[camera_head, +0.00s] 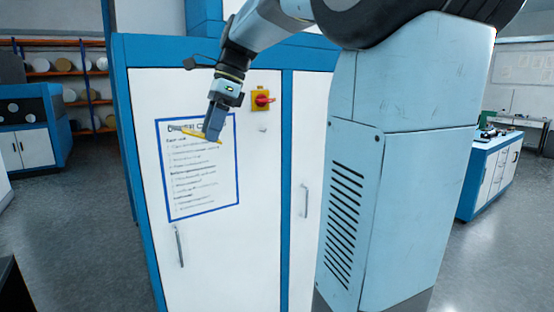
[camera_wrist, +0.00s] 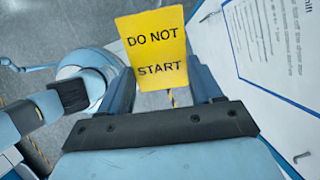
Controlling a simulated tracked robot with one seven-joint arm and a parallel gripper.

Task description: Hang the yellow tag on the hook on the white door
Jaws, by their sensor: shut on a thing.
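The yellow tag (camera_wrist: 157,46) reads "DO NOT START" in the wrist view, standing between the fingers of my gripper (camera_wrist: 160,82). In the head view the tag (camera_head: 196,134) shows nearly edge-on, a thin yellow strip. My gripper (camera_head: 213,133) is shut on it, in front of the blue-framed notice on the white door (camera_head: 262,200). A small pale fitting (camera_head: 263,127) on the door, below the red switch and right of my gripper, may be the hook; its shape is too small to tell. The tag is apart from it.
The red rotary switch on a yellow plate (camera_head: 262,99) juts out from the door. The notice (camera_head: 200,185) lies flat, with a door handle (camera_head: 179,246) below it. A second handle (camera_head: 305,201) is further right. Open floor lies left of the cabinet.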

